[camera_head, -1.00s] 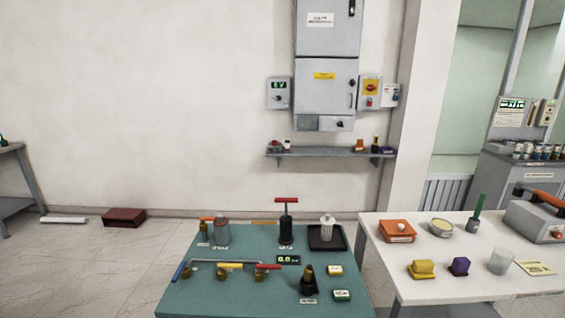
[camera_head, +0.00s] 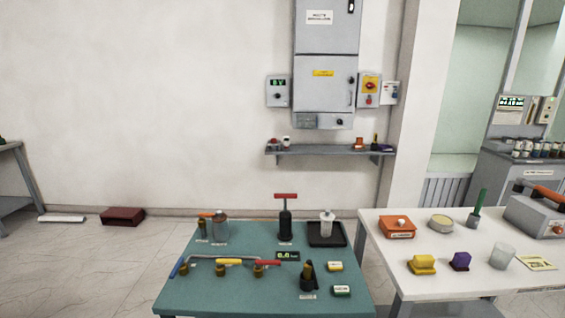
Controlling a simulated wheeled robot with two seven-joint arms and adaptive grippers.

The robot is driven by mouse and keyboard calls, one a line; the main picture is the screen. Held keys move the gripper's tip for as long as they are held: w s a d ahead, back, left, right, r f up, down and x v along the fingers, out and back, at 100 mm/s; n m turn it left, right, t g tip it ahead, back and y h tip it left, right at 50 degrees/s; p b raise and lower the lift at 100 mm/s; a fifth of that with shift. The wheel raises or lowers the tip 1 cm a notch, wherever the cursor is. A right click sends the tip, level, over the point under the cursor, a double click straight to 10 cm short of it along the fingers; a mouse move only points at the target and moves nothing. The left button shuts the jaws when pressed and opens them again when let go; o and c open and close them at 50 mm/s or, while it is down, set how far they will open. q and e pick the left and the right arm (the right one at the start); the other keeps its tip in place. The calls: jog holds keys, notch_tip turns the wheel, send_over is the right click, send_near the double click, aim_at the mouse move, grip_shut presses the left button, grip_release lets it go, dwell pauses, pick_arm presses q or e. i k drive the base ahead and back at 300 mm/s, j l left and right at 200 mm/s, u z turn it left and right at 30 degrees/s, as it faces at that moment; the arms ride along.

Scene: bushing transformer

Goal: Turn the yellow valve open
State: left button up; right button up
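The yellow valve (camera_head: 229,262) is on the green table (camera_head: 195,300), in the middle of a row of valves. Its yellow handle lies roughly level, pointing to the right above a brass body. A blue-handled valve (camera_head: 178,268) is to its left and a red-handled valve (camera_head: 267,263) to its right. A grey pipe (camera_head: 225,256) runs just behind them. Neither of my grippers shows in the head view.
A black hand pump with a red handle (camera_head: 285,220), a grey canister (camera_head: 220,228) and a black tray (camera_head: 327,241) stand behind the valves. A small display (camera_head: 288,255) is to their right. A white table (camera_head: 375,232) with several objects adjoins on the right.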

aim_at(219, 261)
jog(key=i+l+u, duration=0.7)
jog(key=k+l, duration=0.05)
jog(key=l, duration=0.05)
